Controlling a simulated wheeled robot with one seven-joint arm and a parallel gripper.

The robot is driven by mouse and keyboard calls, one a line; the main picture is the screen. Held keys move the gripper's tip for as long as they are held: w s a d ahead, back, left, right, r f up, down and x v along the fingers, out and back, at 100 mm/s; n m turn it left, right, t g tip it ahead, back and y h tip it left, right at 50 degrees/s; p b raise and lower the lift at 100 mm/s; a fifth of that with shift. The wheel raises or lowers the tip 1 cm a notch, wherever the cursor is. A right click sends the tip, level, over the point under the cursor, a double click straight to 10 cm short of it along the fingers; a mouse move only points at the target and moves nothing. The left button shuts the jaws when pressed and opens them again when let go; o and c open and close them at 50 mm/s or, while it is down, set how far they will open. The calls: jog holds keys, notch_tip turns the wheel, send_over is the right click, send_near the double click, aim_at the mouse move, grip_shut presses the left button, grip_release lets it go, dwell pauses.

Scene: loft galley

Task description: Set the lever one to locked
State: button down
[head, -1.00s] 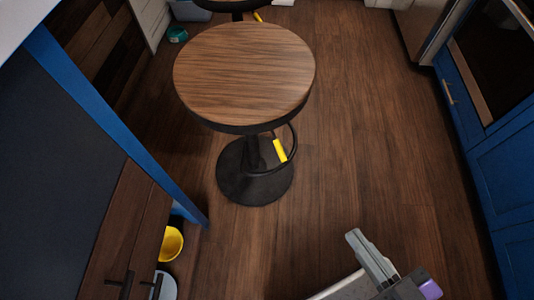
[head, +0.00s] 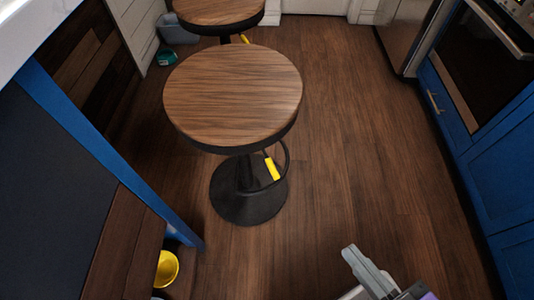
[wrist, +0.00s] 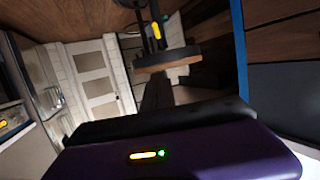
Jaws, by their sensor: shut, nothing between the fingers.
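No part is plainly marked as lever one. A near round wooden stool (head: 232,98) stands on the floor on a black base, with a curved black bar below its seat. A short yellow piece (head: 271,168) sits on this bar; a yellow piece also shows in the wrist view (wrist: 156,30). A farther stool (head: 220,11) has a similar yellow piece (head: 244,38) partly hidden below its seat. I cannot tell any setting. My gripper (head: 354,256) is shut and empty at the lower right of the head view, apart from both stools.
Blue cabinets and an oven (head: 480,70) line the right. A teal bowl (head: 167,57) lies far left. The floor (head: 370,160) between stools and cabinets is clear.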

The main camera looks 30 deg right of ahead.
aim_at(275, 173)
jog(key=c, duration=2.2)
grip_release()
